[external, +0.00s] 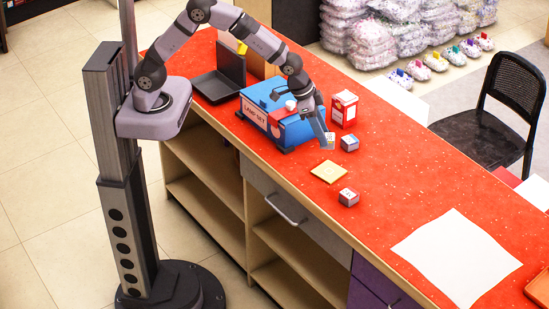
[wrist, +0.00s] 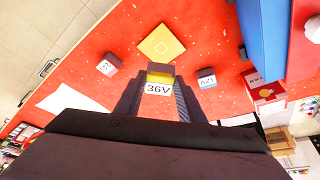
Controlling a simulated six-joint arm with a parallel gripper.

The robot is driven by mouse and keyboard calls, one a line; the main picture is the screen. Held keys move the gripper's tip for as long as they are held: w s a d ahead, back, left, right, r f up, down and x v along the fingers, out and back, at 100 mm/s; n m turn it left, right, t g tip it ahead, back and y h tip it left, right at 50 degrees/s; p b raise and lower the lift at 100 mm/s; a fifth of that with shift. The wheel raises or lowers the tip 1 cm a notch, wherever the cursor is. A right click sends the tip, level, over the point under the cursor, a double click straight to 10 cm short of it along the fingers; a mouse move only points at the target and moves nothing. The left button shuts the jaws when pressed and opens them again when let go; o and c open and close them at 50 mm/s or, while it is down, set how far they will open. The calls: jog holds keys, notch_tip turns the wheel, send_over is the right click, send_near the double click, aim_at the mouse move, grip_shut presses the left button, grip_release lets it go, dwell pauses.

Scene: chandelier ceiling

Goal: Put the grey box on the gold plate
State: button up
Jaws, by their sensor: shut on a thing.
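The gold plate (external: 328,172) lies flat and bare on the red counter; it also shows in the wrist view (wrist: 160,43). My gripper (external: 325,140) is shut on a small grey box with a yellow band and a white "36V" label (wrist: 158,87), beside the blue case and apart from the plate. Two other small grey boxes with white labels stand on the counter. One, marked "12V" (wrist: 206,78), is right of my gripper in the external view (external: 349,143). The other (external: 348,197) is nearer the front edge, past the plate, and shows left in the wrist view (wrist: 107,66).
A blue case (external: 290,125) stands right by my gripper, with a red and white carton (external: 344,108) behind. A white sheet (external: 456,257) lies at the right.

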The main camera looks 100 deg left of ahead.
jog(key=shift+w+r+m, duration=0.3)
jog(key=shift+w, duration=0.35)
jog(key=shift+f, duration=0.1)
jog(key=p, duration=0.3)
send_over(331, 171)
jog(key=s, duration=0.2)
jog(key=shift+s+f, duration=0.15)
jog(key=shift+f, duration=4.75)
jog(key=shift+f, duration=0.1)
jog(key=shift+f, duration=0.15)
jog(key=o, duration=1.1)
